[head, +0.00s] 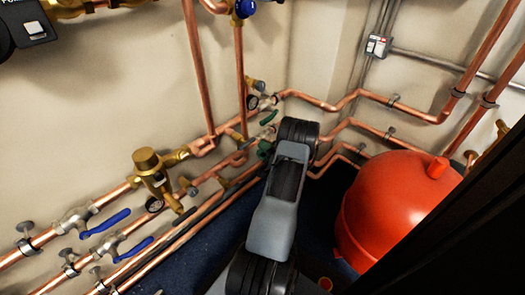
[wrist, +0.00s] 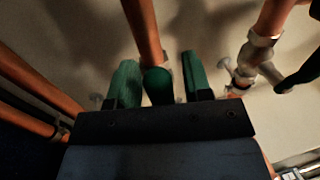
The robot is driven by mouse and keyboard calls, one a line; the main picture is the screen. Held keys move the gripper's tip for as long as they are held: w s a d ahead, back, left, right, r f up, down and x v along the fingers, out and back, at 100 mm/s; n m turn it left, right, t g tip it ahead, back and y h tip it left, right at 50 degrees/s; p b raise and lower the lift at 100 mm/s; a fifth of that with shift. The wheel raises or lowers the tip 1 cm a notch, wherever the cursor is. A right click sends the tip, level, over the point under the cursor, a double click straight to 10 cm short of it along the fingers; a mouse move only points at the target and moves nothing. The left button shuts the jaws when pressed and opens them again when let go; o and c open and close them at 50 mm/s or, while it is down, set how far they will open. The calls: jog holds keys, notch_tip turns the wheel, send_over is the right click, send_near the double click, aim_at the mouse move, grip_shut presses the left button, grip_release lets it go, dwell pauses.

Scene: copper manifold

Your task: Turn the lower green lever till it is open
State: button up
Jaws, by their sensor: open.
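In the wrist view, the rounded end of a dark green lever (wrist: 157,86) stands between the two green fingers of my gripper (wrist: 160,62). The fingers are apart, with a narrow gap on each side of the lever, and neither clearly touches it. In the head view, my gripper (head: 264,149) is at the lower pipe run, and my arm hides most of the lever and its valve. Another green lever (head: 268,117) shows just above it. A dark-handled valve (wrist: 300,76) stands at the right of the wrist view.
Copper pipes (head: 200,75) run along the wall close around my gripper. A red tank (head: 390,205) stands to the right. A brass valve with a gauge (head: 150,170) and blue levers (head: 105,222) are to the left. A blue-handled valve (head: 245,8) is above.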

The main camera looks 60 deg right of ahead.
jog(key=p+v, duration=0.3)
jog(key=v, duration=1)
jog(key=shift+s+p, duration=0.4)
jog(key=shift+a, duration=0.1)
